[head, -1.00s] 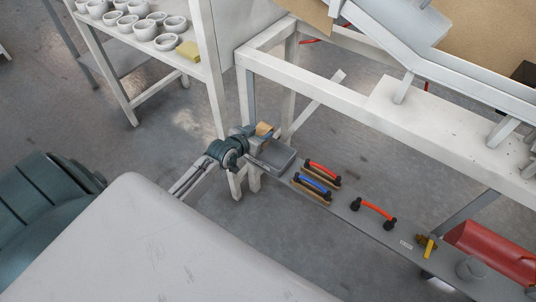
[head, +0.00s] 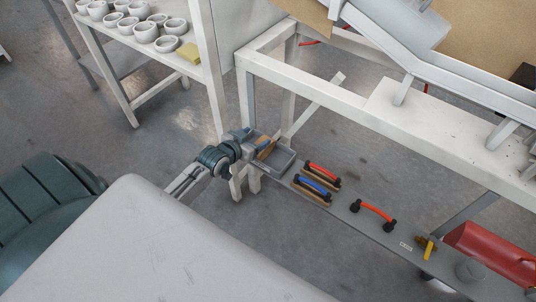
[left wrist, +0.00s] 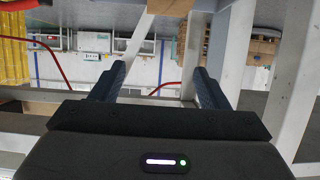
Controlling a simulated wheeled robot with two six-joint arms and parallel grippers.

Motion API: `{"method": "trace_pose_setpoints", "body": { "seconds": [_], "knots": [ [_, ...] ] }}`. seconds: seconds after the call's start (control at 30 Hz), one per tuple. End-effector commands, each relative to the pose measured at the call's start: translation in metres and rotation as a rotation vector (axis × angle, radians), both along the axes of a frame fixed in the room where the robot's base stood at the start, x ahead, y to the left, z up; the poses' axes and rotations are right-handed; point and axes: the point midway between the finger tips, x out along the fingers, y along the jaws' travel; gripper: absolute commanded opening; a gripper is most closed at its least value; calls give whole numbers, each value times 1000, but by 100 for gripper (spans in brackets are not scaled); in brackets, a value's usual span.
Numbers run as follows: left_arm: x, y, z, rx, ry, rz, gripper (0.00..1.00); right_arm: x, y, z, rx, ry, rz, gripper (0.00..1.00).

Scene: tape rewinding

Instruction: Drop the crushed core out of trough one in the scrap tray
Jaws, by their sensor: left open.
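A tan crushed core (head: 267,149) lies tilted in the grey scrap tray (head: 288,163), at the tray's left end in the head view. My left gripper (head: 252,139) is just left of and above the core, and it partly hides that end of the tray. In the left wrist view the two dark fingers of my left gripper (left wrist: 158,83) stand wide apart with nothing between them. Whether a finger touches the core cannot be told. My right gripper is out of view. I cannot identify trough one.
The tray is at the end of a low grey shelf. Along it sit a red-handled brush (head: 322,173), a blue-handled brush (head: 314,188), a red handle (head: 373,209) and a yellow valve (head: 427,246). White frame posts (head: 247,110) stand close behind the gripper.

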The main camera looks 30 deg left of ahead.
Motion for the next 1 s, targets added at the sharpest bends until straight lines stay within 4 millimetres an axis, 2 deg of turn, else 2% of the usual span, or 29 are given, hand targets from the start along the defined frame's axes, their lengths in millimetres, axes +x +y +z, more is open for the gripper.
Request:
{"method": "trace_pose_setpoints", "body": {
  "seconds": [0.03,0.2,0.4,1.0],
  "knots": [
    [-11,1,4,5,3,-3,69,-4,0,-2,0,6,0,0],
    [-40,3,17,3,1,-2,69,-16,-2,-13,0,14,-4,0],
    [-61,5,26,3,1,-1,69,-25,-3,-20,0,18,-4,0],
    [-67,6,26,1,3,2,69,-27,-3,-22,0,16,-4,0]
  ]
}}
